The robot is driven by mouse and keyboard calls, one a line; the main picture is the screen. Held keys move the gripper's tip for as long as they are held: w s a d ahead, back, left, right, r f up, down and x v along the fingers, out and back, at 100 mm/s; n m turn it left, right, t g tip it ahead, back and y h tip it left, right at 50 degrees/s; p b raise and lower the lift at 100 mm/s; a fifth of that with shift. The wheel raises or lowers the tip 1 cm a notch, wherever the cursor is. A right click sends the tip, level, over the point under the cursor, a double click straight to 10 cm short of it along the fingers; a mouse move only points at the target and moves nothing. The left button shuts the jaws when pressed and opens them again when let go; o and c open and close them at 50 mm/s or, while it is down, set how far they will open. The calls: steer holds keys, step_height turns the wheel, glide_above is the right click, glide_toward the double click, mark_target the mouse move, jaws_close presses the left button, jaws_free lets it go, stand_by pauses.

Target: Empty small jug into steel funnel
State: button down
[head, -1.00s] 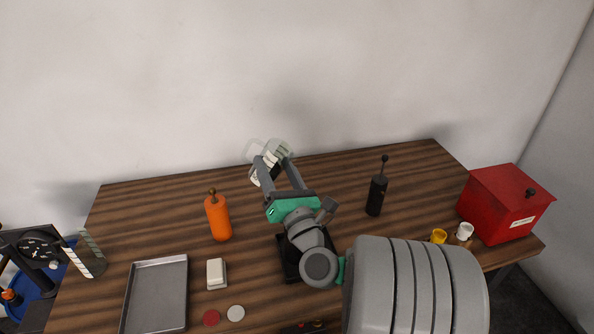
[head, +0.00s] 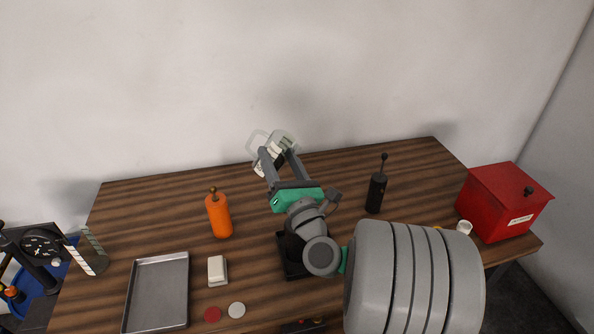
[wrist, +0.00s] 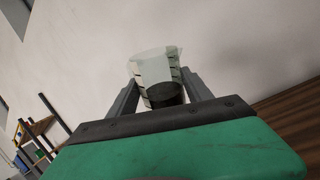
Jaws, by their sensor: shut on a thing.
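The small jug is a clear vessel with pale markings (head: 284,143). My gripper (head: 277,155) is shut on it and holds it above the far part of the table, in front of the wall. The jug leans in the head view, and its clear handle shows at its left. In the wrist view the jug (wrist: 155,68) sits between both fingers, with something dark in or behind its lower part. I cannot make out its contents. I do not see a steel funnel; my arm covers part of the table.
A black-based object (head: 291,262) stands partly behind my arm. An orange bottle (head: 219,216), metal tray (head: 158,291) and white block (head: 217,270) are left. A black grinder-like object (head: 376,190), white cup (head: 464,227) and red box (head: 503,203) are right. The back left is clear.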

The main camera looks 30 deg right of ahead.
steer(key=shift+w+a+f+m+t+h+b, duration=0.15)
steer(key=shift+f+m+h+b, duration=0.3)
steer(key=shift+b, duration=0.55)
steer(key=shift+s+a+f+m+t+h+b, duration=0.15)
steer(key=shift+f+m+t+b, duration=0.1)
steer(key=shift+m+b, duration=0.6)
stand_by(1.7)
steer(key=shift+w+f+m+t+h+b, duration=0.1)
steer(key=shift+f+m+t+h+b, duration=0.1)
steer(key=shift+m+h+b, duration=0.55)
steer(key=shift+w+f+m+t+h+b, duration=0.15)
steer(key=shift+m+b, duration=0.3)
steer(key=shift+b, duration=0.7)
stand_by(1.0)
steer(key=shift+r+m+h+b, duration=0.1)
steer(key=shift+m+h+b, duration=0.3)
steer(key=shift+m+b, duration=0.3)
stand_by(0.9)
